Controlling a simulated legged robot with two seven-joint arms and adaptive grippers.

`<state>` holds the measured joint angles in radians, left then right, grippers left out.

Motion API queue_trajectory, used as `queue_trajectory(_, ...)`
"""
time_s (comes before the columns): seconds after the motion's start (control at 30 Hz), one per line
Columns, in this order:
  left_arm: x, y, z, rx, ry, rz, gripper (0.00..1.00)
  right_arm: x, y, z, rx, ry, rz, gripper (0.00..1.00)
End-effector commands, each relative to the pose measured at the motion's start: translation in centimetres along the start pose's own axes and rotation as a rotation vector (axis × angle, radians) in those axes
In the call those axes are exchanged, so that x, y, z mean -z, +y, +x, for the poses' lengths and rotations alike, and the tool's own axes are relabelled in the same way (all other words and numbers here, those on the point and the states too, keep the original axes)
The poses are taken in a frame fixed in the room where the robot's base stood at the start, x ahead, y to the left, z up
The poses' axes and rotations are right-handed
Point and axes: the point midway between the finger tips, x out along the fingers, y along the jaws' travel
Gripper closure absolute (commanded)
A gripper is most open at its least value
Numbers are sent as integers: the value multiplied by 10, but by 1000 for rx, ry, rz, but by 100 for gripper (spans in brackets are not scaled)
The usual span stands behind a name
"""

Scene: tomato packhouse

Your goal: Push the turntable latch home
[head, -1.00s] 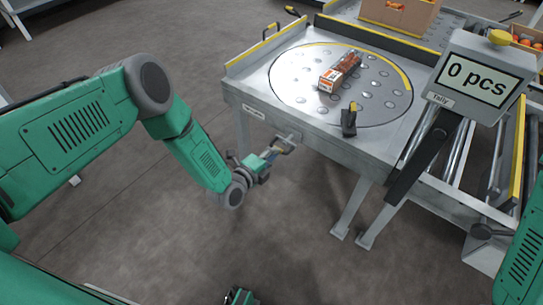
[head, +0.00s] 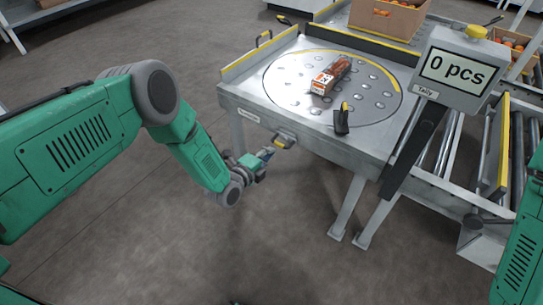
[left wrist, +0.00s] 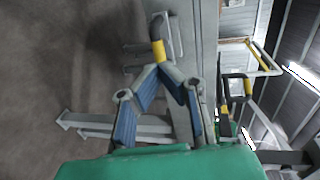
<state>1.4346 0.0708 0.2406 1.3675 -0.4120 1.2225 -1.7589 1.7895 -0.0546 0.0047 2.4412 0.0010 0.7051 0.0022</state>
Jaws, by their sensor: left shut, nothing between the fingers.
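The turntable (head: 300,92) is a round metal plate with studs and a yellow arc, set in a steel table. A black lever with a yellow mark (head: 341,120) stands at its near rim. A grey latch handle with a yellow grip (head: 286,138) sits at the table's front edge, and it also shows in the left wrist view (left wrist: 158,50). My left gripper (head: 269,153) is shut and empty, its tips (left wrist: 160,70) close beside this handle. I cannot tell whether they touch. My right gripper is out of view.
A tomato pack (head: 330,75) lies on the turntable. A tally display reading 0 pcs (head: 457,70) stands at the right on a dark post. Rollers (head: 490,150) run beside it. A cardboard box (head: 388,16) stands behind. The floor left of the table is clear.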

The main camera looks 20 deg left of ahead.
Motion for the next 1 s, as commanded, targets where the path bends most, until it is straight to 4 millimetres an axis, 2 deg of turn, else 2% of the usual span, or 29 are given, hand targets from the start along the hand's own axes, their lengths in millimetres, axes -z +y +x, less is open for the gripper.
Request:
queue_trajectory(0.6,0,0,-91,-5,1,0,100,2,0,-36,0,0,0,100)
queue_trajectory(0.73,-1,1,-99,-4,0,0,100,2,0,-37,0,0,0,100)
queue_trajectory(1.0,-1,2,-100,-3,0,0,100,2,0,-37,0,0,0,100)
